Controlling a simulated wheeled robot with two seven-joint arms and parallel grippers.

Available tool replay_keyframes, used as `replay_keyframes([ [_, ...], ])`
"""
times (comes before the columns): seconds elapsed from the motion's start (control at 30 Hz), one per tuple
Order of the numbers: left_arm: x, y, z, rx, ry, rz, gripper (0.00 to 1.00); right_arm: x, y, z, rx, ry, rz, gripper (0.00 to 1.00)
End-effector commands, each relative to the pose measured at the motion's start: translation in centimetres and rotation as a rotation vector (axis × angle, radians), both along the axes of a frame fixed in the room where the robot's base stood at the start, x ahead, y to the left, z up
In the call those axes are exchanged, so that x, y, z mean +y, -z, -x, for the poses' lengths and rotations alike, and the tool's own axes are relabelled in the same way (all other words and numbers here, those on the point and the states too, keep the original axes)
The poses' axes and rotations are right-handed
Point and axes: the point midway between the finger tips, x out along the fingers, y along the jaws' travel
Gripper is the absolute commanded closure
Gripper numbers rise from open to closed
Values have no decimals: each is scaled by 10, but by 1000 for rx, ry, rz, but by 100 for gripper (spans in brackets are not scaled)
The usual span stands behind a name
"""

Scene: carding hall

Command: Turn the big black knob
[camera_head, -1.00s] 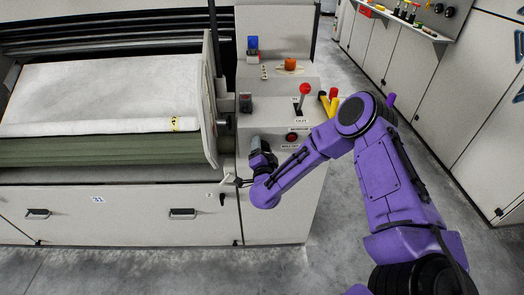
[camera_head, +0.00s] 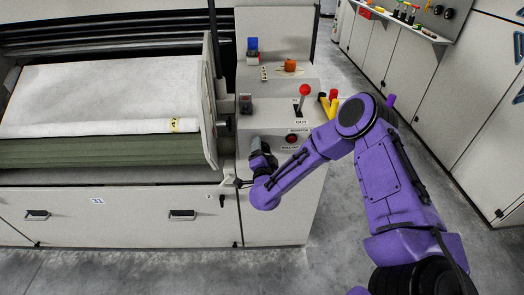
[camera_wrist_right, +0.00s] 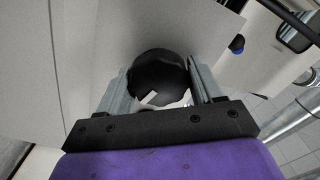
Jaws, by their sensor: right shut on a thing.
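The big black knob (camera_wrist_right: 158,78) shows in the right wrist view, round and dark with a pale mark near its lower edge. It sits on a light grey panel. My right gripper (camera_wrist_right: 160,85) is shut on it, with one finger on each side. In the head view my right gripper (camera_head: 259,158) is at the front of the control cabinet (camera_head: 275,215), and the knob is hidden there by the gripper and wrist. My left gripper is not in view.
Above the gripper, the cabinet has a red-topped lever (camera_head: 305,90), a dark red button (camera_head: 291,138) and an orange knob (camera_head: 290,65). Yellow and red handles (camera_head: 328,102) stand at its right edge. A machine with a white fibre sheet (camera_head: 100,95) is at left. The floor at right is clear.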

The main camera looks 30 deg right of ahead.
Motion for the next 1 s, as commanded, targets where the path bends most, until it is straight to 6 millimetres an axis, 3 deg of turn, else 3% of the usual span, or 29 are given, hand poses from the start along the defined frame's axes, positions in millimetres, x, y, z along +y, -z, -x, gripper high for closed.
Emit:
replay_keyframes([
  [0.1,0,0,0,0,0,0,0,-2,-2,0,-5,7,-1,65],
  [0.13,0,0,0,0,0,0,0,-2,-2,0,-5,7,-1,31],
  [0.2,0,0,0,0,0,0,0,-2,-1,0,-4,6,0,12],
  [0.57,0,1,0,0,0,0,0,5,0,6,-1,-1,-1,12],
  [1.0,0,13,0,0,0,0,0,51,0,83,-2,1,0,12],
])
